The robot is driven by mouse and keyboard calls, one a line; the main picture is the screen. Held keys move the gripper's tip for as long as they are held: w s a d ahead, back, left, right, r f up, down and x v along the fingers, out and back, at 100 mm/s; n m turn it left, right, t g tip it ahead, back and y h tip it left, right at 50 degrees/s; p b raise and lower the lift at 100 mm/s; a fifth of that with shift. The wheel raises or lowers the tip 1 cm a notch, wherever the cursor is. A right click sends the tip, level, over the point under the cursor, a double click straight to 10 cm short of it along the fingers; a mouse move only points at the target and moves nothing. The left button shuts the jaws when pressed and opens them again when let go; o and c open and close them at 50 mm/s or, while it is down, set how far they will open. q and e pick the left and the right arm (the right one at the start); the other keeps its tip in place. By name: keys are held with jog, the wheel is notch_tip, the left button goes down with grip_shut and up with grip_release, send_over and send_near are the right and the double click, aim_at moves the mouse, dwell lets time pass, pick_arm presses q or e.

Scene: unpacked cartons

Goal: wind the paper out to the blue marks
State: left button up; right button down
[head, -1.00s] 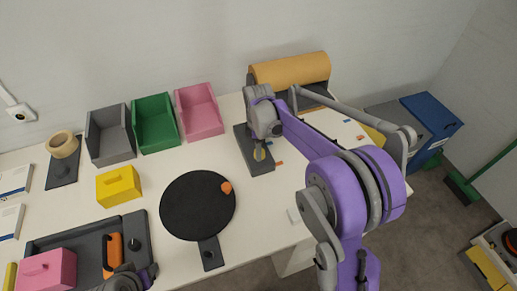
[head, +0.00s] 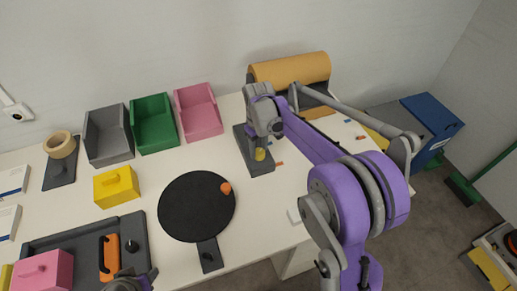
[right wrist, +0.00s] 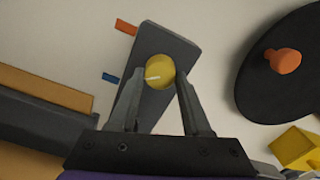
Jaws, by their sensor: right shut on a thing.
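A roll of brown paper (head: 290,70) lies in a dark stand at the back of the white table. A strip of paper (head: 318,113) shows in front of it, partly behind my right arm. One small blue mark (head: 347,121) lies on the table to the right; another blue mark (right wrist: 110,77) shows in the right wrist view beside the dark grey block. My right gripper (head: 261,147) is shut on the yellow knob (right wrist: 160,71) over the dark grey block (head: 258,168). My left gripper (head: 137,281) is partly in view at the bottom; its jaws are unclear.
Orange marks (right wrist: 126,27) also lie on the table. A black round turntable (head: 197,208) with an orange knob stands left of the block. Grey, green and pink bins (head: 200,112) line the back. A yellow block (head: 116,187) and a dark tray (head: 75,236) are at the left.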

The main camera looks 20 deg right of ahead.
aim_at(260, 151)
jog(key=m, duration=0.6)
jog(key=shift+d+b, duration=0.15)
jog(key=shift+b, duration=0.15)
pick_arm(q)
jog(key=shift+s+f, duration=0.1)
jog(key=shift+f, duration=0.45)
pick_arm(e)
jog(key=m, duration=0.6)
jog(key=shift+m, duration=0.3)
jog(key=shift+c, duration=1.8)
grip_release()
pick_arm(q)
jog(key=shift+r, duration=0.45)
pick_arm(e)
notch_tip(260, 151, up, 11)
